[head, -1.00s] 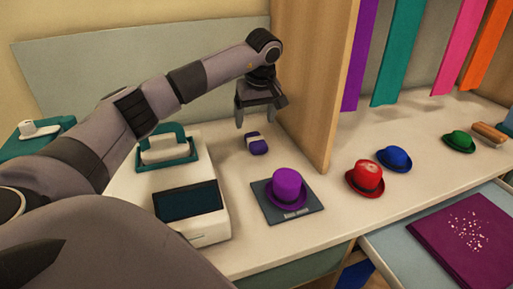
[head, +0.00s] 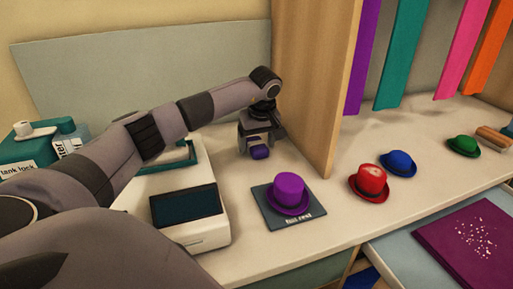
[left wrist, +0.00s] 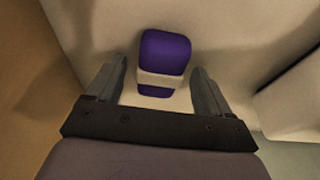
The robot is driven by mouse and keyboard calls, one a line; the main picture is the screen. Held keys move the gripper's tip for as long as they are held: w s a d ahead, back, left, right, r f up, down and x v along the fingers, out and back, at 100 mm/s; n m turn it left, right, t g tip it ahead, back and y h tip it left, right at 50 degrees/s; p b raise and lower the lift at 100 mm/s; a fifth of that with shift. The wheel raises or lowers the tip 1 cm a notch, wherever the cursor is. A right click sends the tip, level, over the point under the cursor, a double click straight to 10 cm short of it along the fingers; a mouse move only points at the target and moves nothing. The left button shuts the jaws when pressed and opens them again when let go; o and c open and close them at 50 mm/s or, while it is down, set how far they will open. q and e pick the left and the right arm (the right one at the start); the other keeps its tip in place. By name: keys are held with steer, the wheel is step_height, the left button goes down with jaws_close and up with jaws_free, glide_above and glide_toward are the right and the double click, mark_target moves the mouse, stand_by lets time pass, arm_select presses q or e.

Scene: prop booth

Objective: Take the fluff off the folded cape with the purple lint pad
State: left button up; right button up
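The purple lint pad (head: 259,153) with a pale band lies on the counter behind the purple hat; it also shows in the left wrist view (left wrist: 165,54). My left gripper (head: 257,150) is low over it, fingers pointing down. In the left wrist view the left gripper (left wrist: 160,88) is open, one finger on each side of the pad, with gaps between. The folded purple cape (head: 477,243) lies in the open drawer at the lower right, with pale fluff (head: 478,232) scattered on its middle. My right gripper is not in view.
A purple hat (head: 289,194) sits on a dark hat rest (head: 303,222). Red (head: 370,183), blue (head: 398,163) and green (head: 462,146) hats stand to the right. A wooden divider (head: 322,100) rises beside my left gripper. A white machine (head: 204,237) stands at left.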

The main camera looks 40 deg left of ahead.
mark_target(257, 143)
arm_select(q)
steer(key=c, duration=1.1)
steer(key=shift+o, duration=0.2)
steer(key=shift+r, duration=0.1)
step_height(257, 143, up, 20)
steer(key=p, duration=0.3)
